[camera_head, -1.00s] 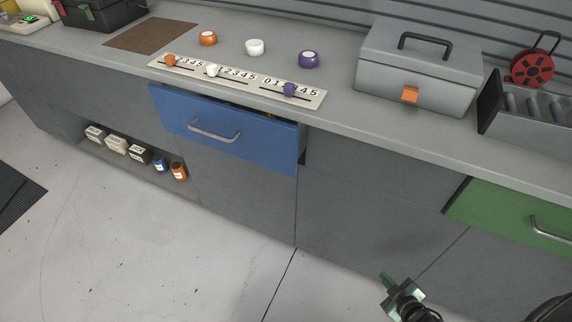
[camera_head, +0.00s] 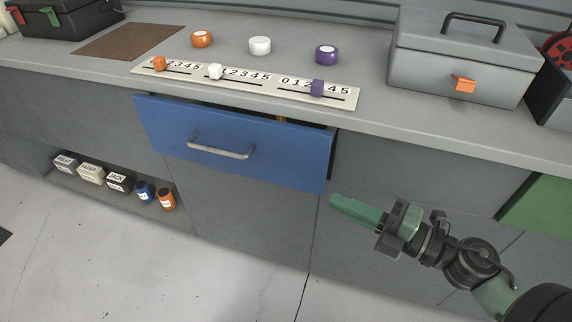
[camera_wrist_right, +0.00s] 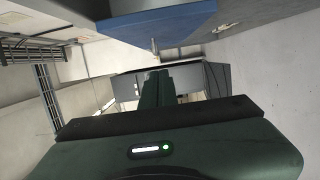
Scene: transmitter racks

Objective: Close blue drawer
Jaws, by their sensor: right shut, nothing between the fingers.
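The blue drawer (camera_head: 255,162) stands partly open from the grey cabinet in the head view, with a dark gap along its top edge and right side. Its grey bar handle (camera_head: 221,149) is on the front. My right gripper (camera_head: 334,200) is shut and empty. Its green fingers point left, just below and to the right of the drawer's lower right corner, with no clear contact. In the right wrist view the blue drawer (camera_wrist_right: 150,22) is at the top, above the shut fingers (camera_wrist_right: 157,82). My left gripper is not in view.
The counter above holds a slider panel (camera_head: 245,88), orange, white and purple knobs, and a grey toolbox (camera_head: 455,70). A green drawer (camera_head: 540,207) is at the right. A low shelf at the left holds several small boxes and bottles. The floor in front is clear.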

